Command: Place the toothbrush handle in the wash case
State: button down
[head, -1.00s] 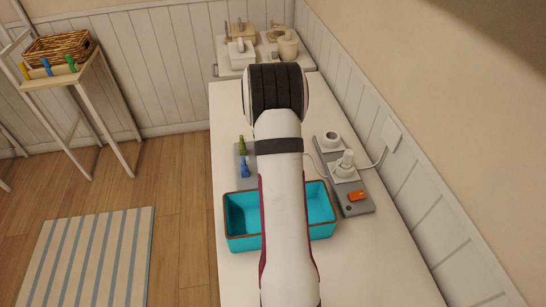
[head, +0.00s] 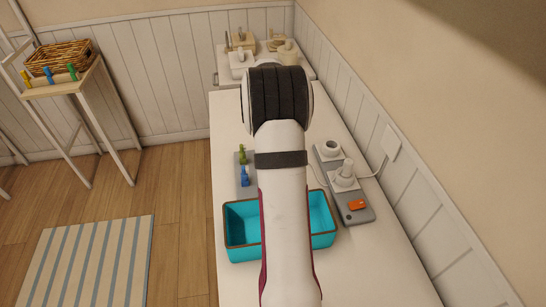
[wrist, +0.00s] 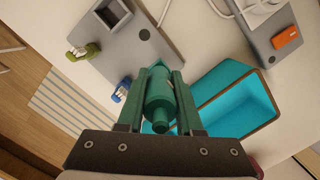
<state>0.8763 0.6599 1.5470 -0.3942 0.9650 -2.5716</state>
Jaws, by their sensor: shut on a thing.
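My gripper (wrist: 160,98) is shut on a dark green cylinder, seemingly the toothbrush handle (wrist: 158,88), held between its two fingers in the wrist view. The wash case is a turquoise open box with a brown rim (head: 238,261). It also shows in the wrist view (wrist: 235,98), right of and below the held handle. The handle appears over or beside the case's left edge; its height above the case is unclear. In the head view my arm hides the gripper, the handle and the middle of the case. The visible parts of the case look empty.
A grey tray (wrist: 118,22) lies beyond the case, with a green piece (head: 242,154) and a blue piece (head: 245,177) near it. A grey charging board (head: 362,216) with white fittings and an orange piece (head: 356,204) stands right. The wall borders the counter's right side.

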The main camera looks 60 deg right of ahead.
jog(key=s+a+r, duration=0.3)
jog(key=s+a, duration=0.3)
jog(key=s, duration=0.3)
jog(key=s+a+r, duration=0.2)
jog(key=s+a, duration=0.5)
jog(key=s, duration=0.1)
jog(key=w+a+f, duration=0.1)
jog(key=w+f, duration=0.2)
jog(key=w+a+f, duration=0.1)
jog(key=w+f, duration=0.3)
jog(key=w+a+f, duration=0.1)
jog(key=w+f, duration=0.2)
jog(key=w, duration=0.1)
jog(key=shift+w+f, duration=0.2)
jog(key=shift+f, duration=0.15)
jog(key=shift+f, duration=0.1)
jog(key=c, duration=0.6)
grip_release()
jog(key=shift+o, duration=0.2)
